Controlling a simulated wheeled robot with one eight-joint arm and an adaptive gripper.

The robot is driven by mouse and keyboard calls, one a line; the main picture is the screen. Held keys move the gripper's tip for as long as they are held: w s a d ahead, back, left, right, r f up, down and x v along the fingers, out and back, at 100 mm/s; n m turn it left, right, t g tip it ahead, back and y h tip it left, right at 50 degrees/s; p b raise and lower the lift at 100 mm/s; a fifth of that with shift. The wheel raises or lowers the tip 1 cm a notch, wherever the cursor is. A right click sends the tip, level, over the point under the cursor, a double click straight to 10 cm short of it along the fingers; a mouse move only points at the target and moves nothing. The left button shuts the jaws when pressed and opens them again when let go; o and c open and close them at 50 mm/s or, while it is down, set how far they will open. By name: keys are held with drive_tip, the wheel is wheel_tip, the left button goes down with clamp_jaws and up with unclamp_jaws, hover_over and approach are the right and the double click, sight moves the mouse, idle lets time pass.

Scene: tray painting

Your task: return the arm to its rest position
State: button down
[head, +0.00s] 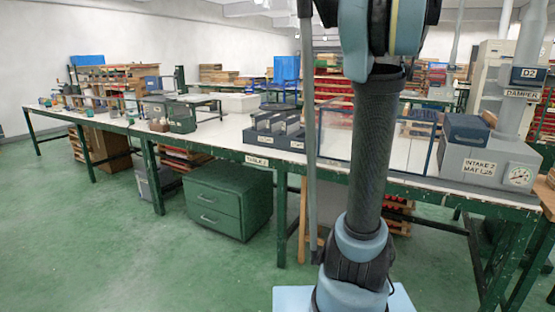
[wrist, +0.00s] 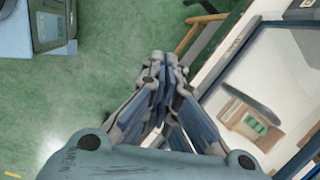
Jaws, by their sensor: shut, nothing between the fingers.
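My gripper (wrist: 160,66) shows in the wrist view with its fingers drawn together and nothing between them. It hangs over the green floor beside the white-topped table edge, touching nothing that I can see. In the head view my arm rises in front of the table and runs out of the top of the picture. The gripper itself does not show there.
A long white-topped table (head: 228,131) with green legs runs across the head view. A grey intake box (head: 487,160) with a gauge stands at its right end. Dark trays (head: 274,134) stand mid-table. A green drawer cabinet (head: 228,198) is underneath. The floor at left is clear.

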drive_tip(key=s+a+f+n+h, duration=0.1)
drive_tip(key=s+a+f+n, duration=0.35)
drive_tip(key=s, duration=0.25)
drive_tip(key=s+a+f+n, duration=0.4)
drive_tip(key=s+a+n, duration=0.1)
drive_tip(key=s, duration=0.1)
drive_tip(key=s+a+f+n+h, duration=0.1)
drive_tip(key=s+a+f+n, duration=0.2)
drive_tip(key=s+f+n, duration=0.6)
drive_tip(key=s+f, duration=0.3)
drive_tip(key=shift+a+f, duration=0.2)
drive_tip(key=shift+f, duration=0.1)
drive_tip(key=shift+s+d+n, duration=0.1)
drive_tip(key=shift+d+n, duration=0.05)
drive_tip(key=shift+n, duration=0.1)
